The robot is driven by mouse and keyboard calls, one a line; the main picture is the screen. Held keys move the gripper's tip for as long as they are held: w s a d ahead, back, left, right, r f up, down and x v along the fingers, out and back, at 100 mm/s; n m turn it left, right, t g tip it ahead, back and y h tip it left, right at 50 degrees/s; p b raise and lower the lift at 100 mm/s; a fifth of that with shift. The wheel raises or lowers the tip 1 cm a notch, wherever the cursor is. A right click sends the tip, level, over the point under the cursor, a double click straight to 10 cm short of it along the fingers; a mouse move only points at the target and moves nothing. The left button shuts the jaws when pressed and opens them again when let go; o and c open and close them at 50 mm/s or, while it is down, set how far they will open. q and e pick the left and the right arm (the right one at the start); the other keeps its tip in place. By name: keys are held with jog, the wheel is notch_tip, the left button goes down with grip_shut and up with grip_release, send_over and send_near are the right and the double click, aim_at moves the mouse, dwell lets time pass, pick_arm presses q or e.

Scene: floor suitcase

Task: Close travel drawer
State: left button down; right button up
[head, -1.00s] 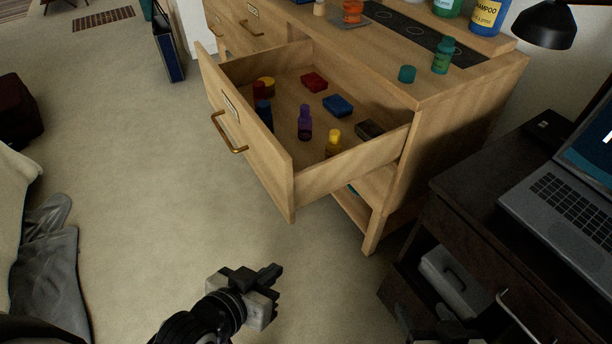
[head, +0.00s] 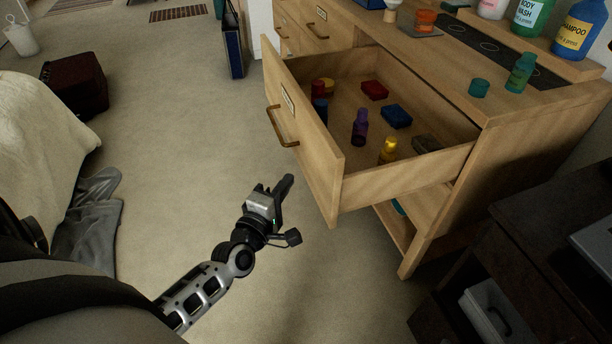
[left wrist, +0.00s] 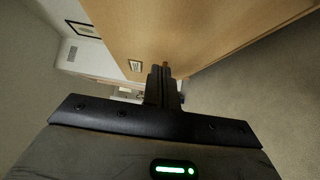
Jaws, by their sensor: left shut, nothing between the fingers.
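The travel drawer (head: 316,150) stands pulled out of the wooden dresser (head: 520,135), with a brass handle (head: 281,127) and a label on its front. Inside are a purple bottle (head: 360,128), a yellow bottle (head: 388,151), a red block (head: 374,90), a blue block (head: 396,116) and other small items. My left gripper (head: 286,186) is shut and empty, in front of the drawer and left of its near corner, apart from it in the head view. In the left wrist view the shut fingers (left wrist: 163,78) point toward the drawer front (left wrist: 185,35). My right gripper is not in view.
Bottles and jars stand on the dresser top. A dark cabinet (head: 560,230) with a pale box in it is at the right. A bed (head: 40,140) and a dark red suitcase (head: 75,85) are at the left. Open carpet lies between.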

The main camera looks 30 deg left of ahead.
aim_at(314, 165)
pick_arm(q)
jog(key=shift+w+d, duration=0.4)
jog(key=shift+w, duration=0.4)
jog(key=shift+w+d, duration=0.45)
jog(key=shift+w, duration=0.3)
jog(key=shift+w+d, duration=0.4)
jog(key=shift+w, duration=0.4)
